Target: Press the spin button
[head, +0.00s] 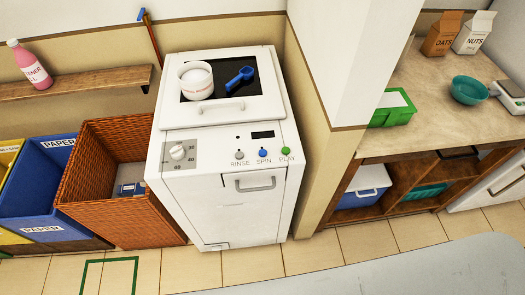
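A white washing machine (222,195) stands in the middle of the head view against the wall. Its front panel has three small buttons in a row. The spin button (263,153) is blue and sits above the label SPIN, between a dark button over RINSE (238,151) and the green PLAY button (286,150). A dial (178,152) with numbers is at the panel's left, and a small dark display (262,134) is above the buttons. Neither of my grippers is in view.
A white tub (196,82) and a blue scoop (240,78) sit on the machine's lid. A wicker basket (100,195) and blue paper bin (35,190) stand left. A wall pillar (345,70) and a counter (425,85) are right. Floor in front is partly clear.

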